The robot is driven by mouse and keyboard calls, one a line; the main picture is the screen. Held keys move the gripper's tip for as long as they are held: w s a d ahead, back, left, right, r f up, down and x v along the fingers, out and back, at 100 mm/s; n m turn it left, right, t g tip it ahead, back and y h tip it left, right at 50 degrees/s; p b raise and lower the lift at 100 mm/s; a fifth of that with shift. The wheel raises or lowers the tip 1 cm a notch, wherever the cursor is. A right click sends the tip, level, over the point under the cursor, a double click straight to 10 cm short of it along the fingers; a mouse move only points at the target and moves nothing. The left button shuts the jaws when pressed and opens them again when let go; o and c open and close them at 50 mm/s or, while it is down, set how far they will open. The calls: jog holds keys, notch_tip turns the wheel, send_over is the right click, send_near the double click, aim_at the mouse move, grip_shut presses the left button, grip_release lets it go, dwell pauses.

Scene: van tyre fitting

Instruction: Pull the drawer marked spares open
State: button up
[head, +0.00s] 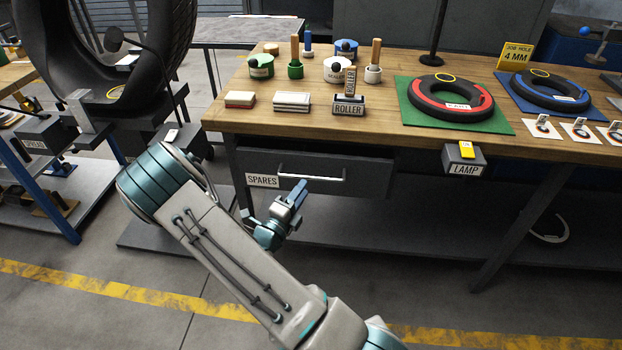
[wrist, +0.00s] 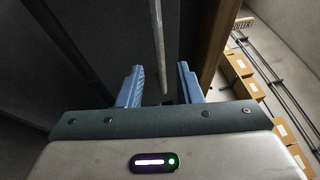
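The drawer marked SPARES (head: 362,178) is a dark grey front under the left end of the wooden workbench, and it looks shut. Its pale bar handle (head: 312,174) runs across the front, with the SPARES label (head: 262,180) at its left. My gripper (head: 297,192) is just in front of and below the handle. I see no contact.
The workbench top (head: 385,138) holds several pots, a ROLLER block (head: 349,106) and two tyre rings on mats. A LAMP box (head: 463,160) hangs from its front edge. A large tyre (head: 60,60) stands at left. The floor before the bench is clear.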

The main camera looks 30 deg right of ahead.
aim_at(311, 177)
jog(key=x, duration=0.6)
grip_shut()
